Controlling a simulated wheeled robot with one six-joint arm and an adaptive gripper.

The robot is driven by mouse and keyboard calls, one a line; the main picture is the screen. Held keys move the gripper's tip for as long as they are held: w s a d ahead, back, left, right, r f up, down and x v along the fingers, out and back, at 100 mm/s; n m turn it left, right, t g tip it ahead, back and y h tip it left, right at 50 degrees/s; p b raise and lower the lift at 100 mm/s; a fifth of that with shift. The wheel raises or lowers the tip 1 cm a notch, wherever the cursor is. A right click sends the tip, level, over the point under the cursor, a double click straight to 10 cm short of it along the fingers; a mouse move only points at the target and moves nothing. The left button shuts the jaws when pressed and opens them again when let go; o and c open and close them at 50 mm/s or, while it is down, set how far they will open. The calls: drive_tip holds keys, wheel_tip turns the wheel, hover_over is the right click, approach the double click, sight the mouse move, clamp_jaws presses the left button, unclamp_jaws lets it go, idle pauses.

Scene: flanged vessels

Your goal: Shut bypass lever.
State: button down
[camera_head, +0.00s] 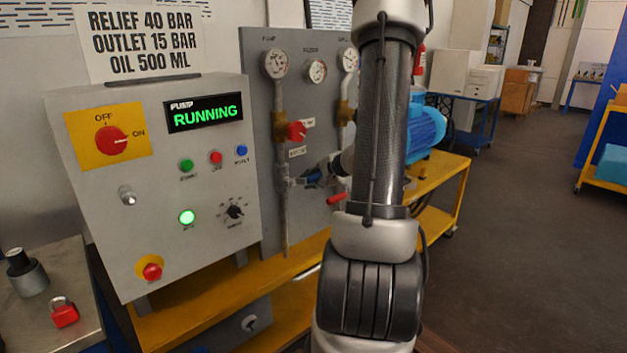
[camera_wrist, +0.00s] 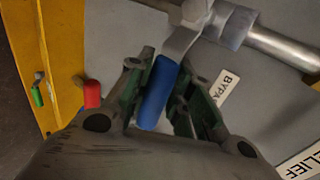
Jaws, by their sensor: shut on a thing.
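The bypass lever (camera_wrist: 157,92) has a blue grip and a metal arm, which joins a valve on a silver pipe (camera_wrist: 275,45) at the top of the wrist view. The lever lies at a steep angle to that pipe. My gripper (camera_wrist: 155,105) is shut on the blue grip, one green-padded finger on each side. In the head view the blue grip (camera_head: 314,177) shows small, low on the grey panel, with my gripper (camera_head: 322,172) at it; my arm hides part of this area. A label reading "BYPA" (camera_wrist: 229,85) is partly covered beside the fingers.
A red handle (camera_wrist: 92,94) sits left of my fingers, and a green one (camera_wrist: 37,96) is farther left by the yellow frame (camera_wrist: 62,50). The control box (camera_head: 155,190) shows "RUNNING". Gauges and a red knob (camera_head: 297,131) are above the lever. Open floor (camera_head: 530,220) lies right.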

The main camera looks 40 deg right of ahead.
drive_tip(key=c, duration=1.3)
unclamp_jaws()
drive_tip(key=shift+o, duration=0.2)
drive_tip(key=v, duration=1.2)
